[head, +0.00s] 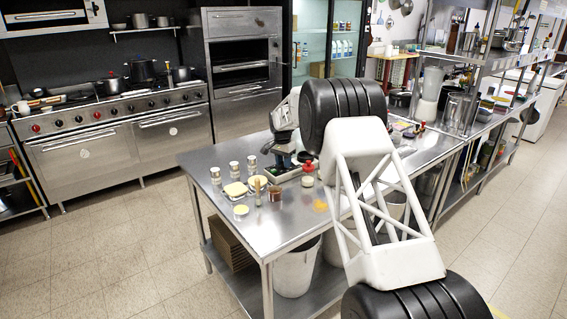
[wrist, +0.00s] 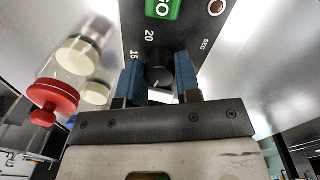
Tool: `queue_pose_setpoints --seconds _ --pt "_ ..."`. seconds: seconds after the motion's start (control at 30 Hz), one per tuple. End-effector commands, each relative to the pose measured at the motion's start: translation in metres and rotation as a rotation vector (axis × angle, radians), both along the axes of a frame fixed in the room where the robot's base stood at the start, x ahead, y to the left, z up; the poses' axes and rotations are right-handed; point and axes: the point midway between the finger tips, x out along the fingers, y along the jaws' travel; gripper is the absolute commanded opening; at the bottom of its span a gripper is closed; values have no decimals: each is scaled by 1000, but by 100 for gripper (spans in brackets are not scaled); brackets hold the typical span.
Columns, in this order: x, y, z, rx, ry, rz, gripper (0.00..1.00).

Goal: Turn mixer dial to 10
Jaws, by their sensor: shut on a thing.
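In the wrist view, the black dial (wrist: 158,71) sits on a dark panel (wrist: 185,38) with the white numbers 15 and 20 and the word SEC. A green GO button (wrist: 163,8) is at the top of the panel. The two blue fingers of my gripper (wrist: 160,78) stand on either side of the dial and are shut on it. The dial's pointer setting cannot be read, and the number 10 is not visible. In the head view my arm covers much of the area around my gripper, and the dial cannot be made out.
A jar with a red lid (wrist: 53,97) is left of my fingers in the wrist view. In the head view, shakers (head: 234,170) and small food containers stand on the steel table (head: 205,160) left of my arm.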

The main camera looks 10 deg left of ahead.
Motion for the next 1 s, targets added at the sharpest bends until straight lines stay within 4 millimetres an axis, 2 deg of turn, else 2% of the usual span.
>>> queue_pose_setpoints --seconds 0.4,0.97,1.0 --pt "1 0 1 1 -2 -266 8" --pt "1 0 1 1 -2 -315 8" --pt "1 0 1 1 -2 -315 33"
